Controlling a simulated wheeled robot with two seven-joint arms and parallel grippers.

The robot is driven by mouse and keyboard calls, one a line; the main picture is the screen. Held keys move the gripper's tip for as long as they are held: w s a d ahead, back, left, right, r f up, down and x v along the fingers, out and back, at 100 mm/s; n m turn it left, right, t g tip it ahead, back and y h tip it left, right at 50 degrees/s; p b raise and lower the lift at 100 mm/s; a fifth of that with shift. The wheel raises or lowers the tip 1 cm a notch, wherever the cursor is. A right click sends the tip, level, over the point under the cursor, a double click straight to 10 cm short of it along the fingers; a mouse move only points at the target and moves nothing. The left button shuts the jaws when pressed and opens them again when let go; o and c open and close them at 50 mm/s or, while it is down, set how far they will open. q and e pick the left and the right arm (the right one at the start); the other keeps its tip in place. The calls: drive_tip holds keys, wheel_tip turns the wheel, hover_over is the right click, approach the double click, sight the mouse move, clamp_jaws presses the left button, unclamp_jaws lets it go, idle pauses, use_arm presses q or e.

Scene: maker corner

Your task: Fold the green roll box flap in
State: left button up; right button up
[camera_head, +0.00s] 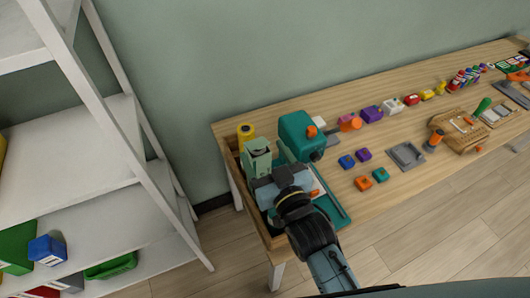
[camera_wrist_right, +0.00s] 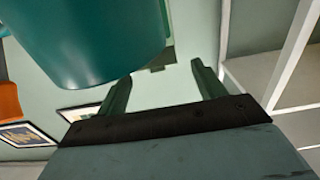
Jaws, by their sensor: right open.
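The green roll box (camera_head: 257,160) is pale green and stands at the left end of the workbench in the head view. A lighter upper part of it shows, which may be its flap; its angle is too small to tell. My right gripper (camera_head: 268,180) is just in front of the box and hides its lower part. In the right wrist view my right gripper (camera_wrist_right: 162,72) is open, with nothing clearly between its two green fingers. I cannot tell whether it touches the box. My left gripper is not in view.
A teal machine (camera_head: 297,135) stands close to the right of the box, and its rounded body (camera_wrist_right: 85,40) looms beside the fingers. A yellow roll (camera_head: 245,131) is behind the box. Small coloured blocks (camera_head: 363,154) and a grey tray (camera_head: 407,155) lie farther right. A white shelf (camera_head: 75,150) stands left.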

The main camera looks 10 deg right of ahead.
drive_tip(key=shift+w, duration=0.15)
drive_tip(key=c, duration=1)
drive_tip(key=f+b, duration=0.1)
drive_tip(key=b, duration=0.1)
drive_tip(key=shift+t+b, duration=0.3)
drive_tip(key=shift+t, duration=0.1)
drive_tip(key=shift+r, duration=0.1)
drive_tip(key=o, duration=1)
